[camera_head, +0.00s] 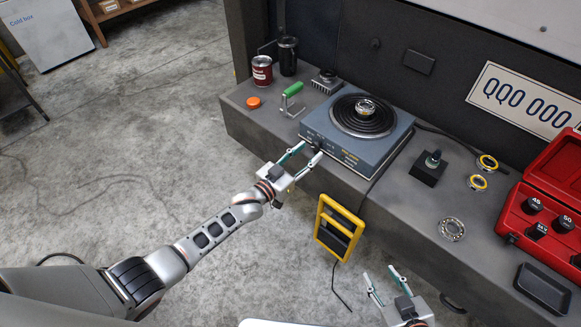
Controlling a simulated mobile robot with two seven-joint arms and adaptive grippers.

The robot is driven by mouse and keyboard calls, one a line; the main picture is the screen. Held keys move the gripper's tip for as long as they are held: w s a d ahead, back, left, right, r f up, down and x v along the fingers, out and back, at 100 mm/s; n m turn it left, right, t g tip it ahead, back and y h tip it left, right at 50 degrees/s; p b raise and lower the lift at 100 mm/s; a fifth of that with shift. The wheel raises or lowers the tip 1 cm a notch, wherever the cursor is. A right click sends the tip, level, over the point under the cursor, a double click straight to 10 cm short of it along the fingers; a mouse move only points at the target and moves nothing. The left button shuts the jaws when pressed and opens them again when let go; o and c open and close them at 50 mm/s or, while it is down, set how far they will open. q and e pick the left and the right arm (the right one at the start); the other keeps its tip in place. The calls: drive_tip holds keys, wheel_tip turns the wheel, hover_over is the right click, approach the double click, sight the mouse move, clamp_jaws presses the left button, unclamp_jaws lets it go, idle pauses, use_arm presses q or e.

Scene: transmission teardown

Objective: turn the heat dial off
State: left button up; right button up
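A blue-grey hot plate (375,156) with a black ringed top stands on the workbench. A metal ring-shaped part (366,107) rests on its top. The small dark heat dial (318,146) is on its front face, partly hidden by my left gripper. My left gripper (311,150) is open, with its two fingertips apart right at the dial; I cannot tell whether they touch it. The dial's setting is too small to read. My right gripper (380,271) is open and empty, low in front of the bench.
A green-handled tool (292,90), an orange cap (253,103), a red can (262,71) and a black canister (288,56) stand left of the hot plate. A yellow-framed device (338,229) hangs at the bench front. A red toolbox (545,200) is at right.

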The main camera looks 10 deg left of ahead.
use_arm(q)
drive_tip(key=v, duration=1)
drive_tip(key=shift+s, duration=0.1)
